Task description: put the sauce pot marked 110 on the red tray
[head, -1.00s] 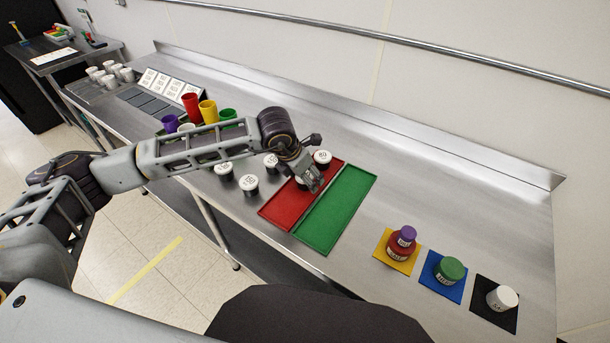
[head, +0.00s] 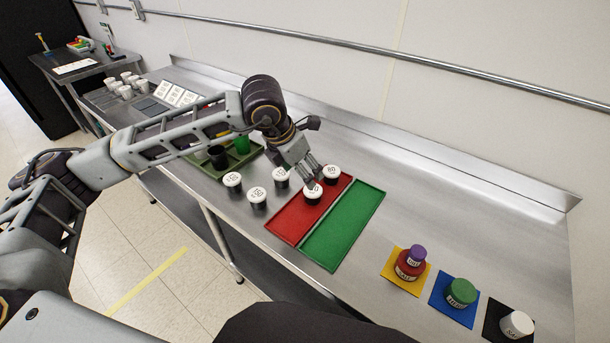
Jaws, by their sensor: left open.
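The red tray (head: 289,226) lies on the steel counter. A white-lidded dark pot (head: 313,193) stands upright on it; its mark is partly covered and I cannot read it surely. Another pot (head: 331,174), seemingly marked 80, stands at the tray's far end. Three similar pots stand on the counter left of the tray: one (head: 232,181), one (head: 257,196) and one (head: 281,174); their marks are too small to read surely. My left gripper (head: 313,182) is open, its fingertips just over the lid of the nearer tray pot; I cannot tell whether they touch.
A green tray (head: 343,230) lies empty right of the red one. Coloured mats with a red jar (head: 409,266), a green-lidded jar (head: 460,293) and a white-lidded one (head: 516,324) lie farther right. An olive tray (head: 240,158) holding cups is partly behind my left arm.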

